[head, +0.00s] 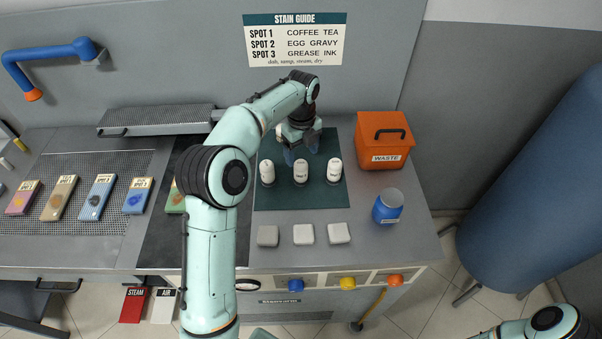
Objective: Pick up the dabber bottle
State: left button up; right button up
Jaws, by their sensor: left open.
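Three small bottles with white tops stand upright in a row on a dark green mat (300,201): a left one (267,173), a middle one (301,172) and a right one (333,169). Their labels are too small to read, so I cannot tell which is the dabber bottle. My left gripper (301,150) is open at the back of the mat, just behind the middle bottle. It holds nothing that I can see; my own arm hides part of the area to its left. My right gripper is out of view; only part of my right arm shows at the bottom right.
An orange waste bin (383,146) and a blue jar (387,207) stand right of the mat. Several pale pads (303,234) lie along the front. Several stained swatches (97,197) lie on the perforated board at left. A blue padded form (535,190) stands at far right.

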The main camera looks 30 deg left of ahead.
aim_at(301, 163)
pick_arm(q)
jog(key=f, duration=0.3)
jog(key=shift+s+f, duration=0.2)
jog(key=shift+f, duration=0.1)
notch_tip(301, 163, down, 5)
jog(key=shift+w+a+f+b, duration=0.1)
jog(key=shift+a+b, duration=0.05)
jog(key=shift+b, duration=0.4)
jog(key=shift+w, duration=0.1)
jog(key=c, duration=1.2)
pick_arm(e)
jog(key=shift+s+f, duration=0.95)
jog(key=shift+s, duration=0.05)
